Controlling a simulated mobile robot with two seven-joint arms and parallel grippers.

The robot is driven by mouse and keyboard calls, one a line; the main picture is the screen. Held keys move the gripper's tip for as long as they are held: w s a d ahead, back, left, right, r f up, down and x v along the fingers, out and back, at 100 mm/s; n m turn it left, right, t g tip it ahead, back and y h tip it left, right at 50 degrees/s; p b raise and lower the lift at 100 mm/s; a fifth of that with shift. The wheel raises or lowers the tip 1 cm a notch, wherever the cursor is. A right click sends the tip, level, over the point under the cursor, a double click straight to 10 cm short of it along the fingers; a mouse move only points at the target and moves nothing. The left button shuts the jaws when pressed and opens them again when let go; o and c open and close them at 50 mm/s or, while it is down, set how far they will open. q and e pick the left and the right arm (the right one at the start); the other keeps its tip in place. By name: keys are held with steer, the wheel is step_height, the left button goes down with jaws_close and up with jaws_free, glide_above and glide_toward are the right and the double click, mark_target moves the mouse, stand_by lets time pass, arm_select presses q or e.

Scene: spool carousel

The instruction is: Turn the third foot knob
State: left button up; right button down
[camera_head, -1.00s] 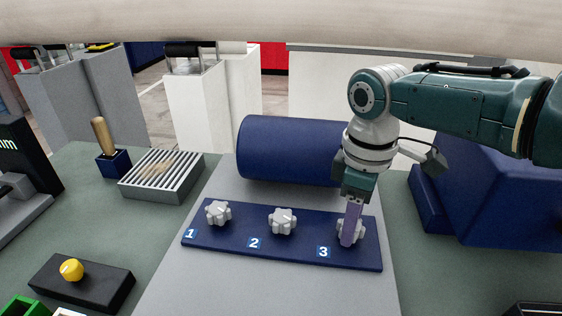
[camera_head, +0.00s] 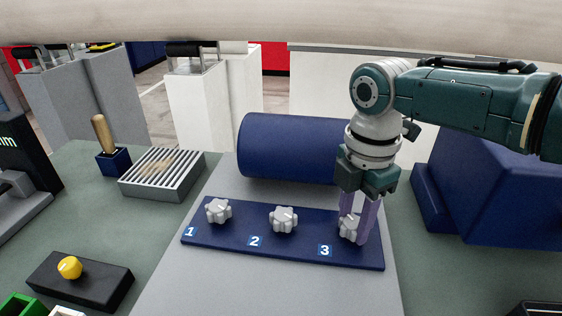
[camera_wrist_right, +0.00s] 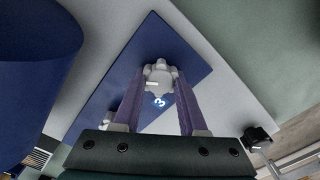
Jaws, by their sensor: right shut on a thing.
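A blue panel (camera_head: 220,238) carries three grey star-shaped knobs, marked 1, 2 and 3. The third knob (camera_head: 347,228) is at the panel's right end, by the label 3 (camera_head: 325,250). My right gripper (camera_head: 357,236) points down over it and is shut on it, with one purple finger on each side. In the right wrist view the third knob (camera_wrist_right: 158,80) sits between the two fingertips, and its pointer mark shows. The first knob (camera_head: 218,211) and second knob (camera_head: 283,219) stand free to the left. My left gripper is not in view.
A blue cylinder (camera_head: 290,148) lies behind the panel, close to my right wrist. A large blue block (camera_head: 490,200) stands to the right. A black box with a yellow knob (camera_head: 70,267), a slatted grey box (camera_head: 160,175) and a wooden-handled tool (camera_head: 103,135) are at left.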

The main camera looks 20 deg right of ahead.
mark_target(353, 222)
steer(key=shift+n, duration=1.8)
steer(key=shift+c, duration=2.2)
jaws_free()
steer(key=shift+r, duration=0.1)
step_height(353, 222, up, 10)
steer(key=p, duration=0.1)
steer(key=shift+f, duration=0.2)
